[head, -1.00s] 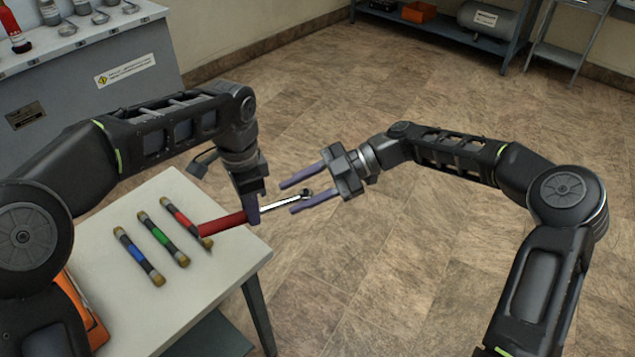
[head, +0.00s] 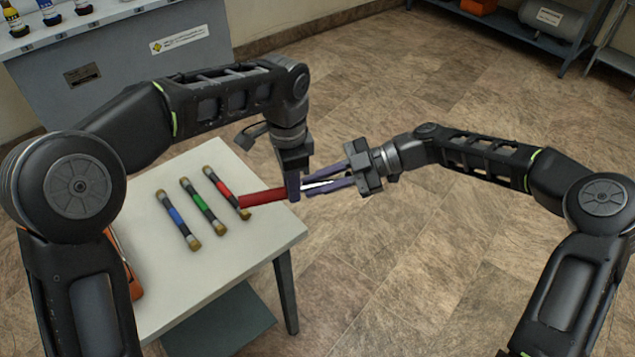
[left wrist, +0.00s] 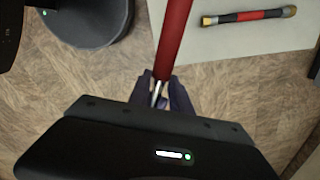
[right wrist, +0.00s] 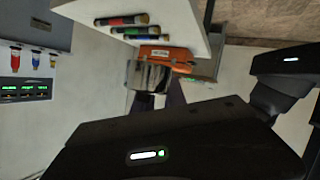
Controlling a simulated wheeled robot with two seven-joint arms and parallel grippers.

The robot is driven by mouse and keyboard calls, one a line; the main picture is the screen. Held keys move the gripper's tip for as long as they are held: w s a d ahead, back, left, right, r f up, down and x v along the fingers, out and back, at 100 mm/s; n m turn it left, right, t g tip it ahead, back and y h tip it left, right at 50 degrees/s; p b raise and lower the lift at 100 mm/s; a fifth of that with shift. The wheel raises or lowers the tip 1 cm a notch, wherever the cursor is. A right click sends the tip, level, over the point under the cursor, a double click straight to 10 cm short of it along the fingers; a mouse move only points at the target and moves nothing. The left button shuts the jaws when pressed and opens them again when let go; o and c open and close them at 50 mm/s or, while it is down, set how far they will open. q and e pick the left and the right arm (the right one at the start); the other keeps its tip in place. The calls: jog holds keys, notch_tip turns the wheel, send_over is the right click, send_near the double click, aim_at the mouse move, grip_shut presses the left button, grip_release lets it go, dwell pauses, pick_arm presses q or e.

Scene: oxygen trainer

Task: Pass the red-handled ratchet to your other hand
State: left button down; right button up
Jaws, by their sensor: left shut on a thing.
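The red-handled ratchet (head: 262,198) lies almost level in the air near the table's right edge, its handle pointing left. My left gripper (head: 293,190) is shut on it near where the handle meets the metal shaft. In the left wrist view the red handle (left wrist: 173,40) runs up from between the fingers, with a bit of bright shaft below. My right gripper (head: 308,185) reaches in from the right, its fingers apart on either side of the shaft and close to the left fingers. The ratchet's head is largely hidden by the right fingers. The right wrist view (right wrist: 160,98) also shows those fingers apart.
The white table (head: 190,285) stands below and left. On it lie cylinders with blue (head: 177,219), green (head: 203,206) and red (head: 226,193) bands. An orange object (head: 125,265) is partly hidden behind my left arm. Open floor lies to the right.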

grip_shut()
dwell(0.8)
pick_arm(q)
jog(key=c, duration=1.1)
grip_release()
